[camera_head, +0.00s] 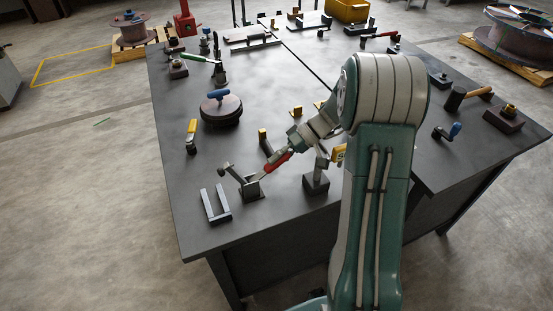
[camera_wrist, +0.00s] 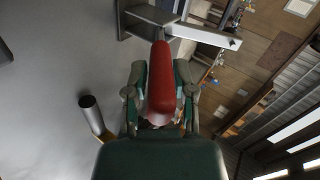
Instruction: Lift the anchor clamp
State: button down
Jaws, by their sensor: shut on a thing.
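The anchor clamp appears to be the clamp with a red handle (camera_head: 277,163) and a dark steel base (camera_head: 250,190) near the front left of the dark table. Its red handle slopes up to the right from the base, toward my gripper (camera_head: 290,150). In the wrist view the red handle (camera_wrist: 162,85) lies between the fingers of my gripper (camera_wrist: 161,95), which is shut on it. The clamp's grey metal body (camera_wrist: 150,18) shows beyond the handle at the top. The base looks to be on the table or very close to it; I cannot tell which.
A U-shaped bracket (camera_head: 216,207) lies left of the clamp. A small post (camera_head: 265,143) with a yellow top and a grey block-based stand (camera_head: 316,183) are close by. A disc with a blue knob (camera_head: 221,110) is further back. Bare tabletop (camera_head: 175,190) lies at the left.

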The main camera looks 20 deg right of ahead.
jog(key=shift+s+f, duration=0.1)
jog(key=shift+f, duration=0.1)
jog(key=shift+c, duration=2.2)
grip_release()
jog(key=shift+d, duration=0.1)
jog(key=shift+d+r, duration=0.1)
jog(key=v, duration=1.2)
